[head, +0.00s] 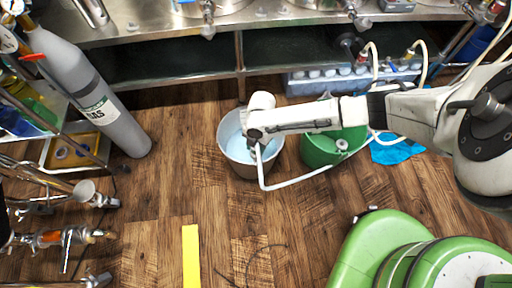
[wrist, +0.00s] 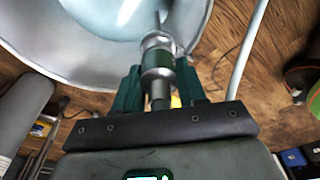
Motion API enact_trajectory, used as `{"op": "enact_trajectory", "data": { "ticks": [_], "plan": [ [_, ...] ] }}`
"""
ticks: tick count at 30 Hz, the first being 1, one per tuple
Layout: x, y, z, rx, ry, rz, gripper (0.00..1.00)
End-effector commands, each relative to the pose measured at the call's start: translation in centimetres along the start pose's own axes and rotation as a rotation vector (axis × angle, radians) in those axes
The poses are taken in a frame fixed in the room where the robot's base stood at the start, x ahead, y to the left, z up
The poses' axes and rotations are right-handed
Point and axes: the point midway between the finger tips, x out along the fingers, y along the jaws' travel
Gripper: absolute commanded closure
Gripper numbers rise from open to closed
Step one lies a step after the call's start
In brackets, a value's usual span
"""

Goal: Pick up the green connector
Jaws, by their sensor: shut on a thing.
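My gripper (wrist: 160,88) has dark green fingers, shut on a metal connector (wrist: 157,58) with a greenish band, seen between them in the wrist view. I take this to be the green connector; its far end points over the pale bucket. In the head view my gripper (head: 256,137) is over the right part of the bucket, and the connector is too small there to make out clearly. A white hose (head: 263,172) hangs down by my gripper and bends to the right; I cannot tell whether it joins the connector.
The pale bucket (head: 226,135) with bluish liquid stands on the wood floor, with a green bucket (head: 316,152) to its right. A grey gas cylinder (head: 88,95) leans at left. A steel bench (head: 150,30) runs along the back. A yellow strip (head: 191,255) lies on open floor in front.

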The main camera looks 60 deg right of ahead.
Motion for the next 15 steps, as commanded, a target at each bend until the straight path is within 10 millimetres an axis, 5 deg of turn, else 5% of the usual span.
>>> {"op": "enact_trajectory", "data": {
  "ticks": [8,15],
  "plan": [
    [-1.0,0.0,-0.1,0.0,0.0,0.001,0.95],
    [-4.7,-0.9,-0.5,0.003,0.001,0.001,0.95]
  ]
}}
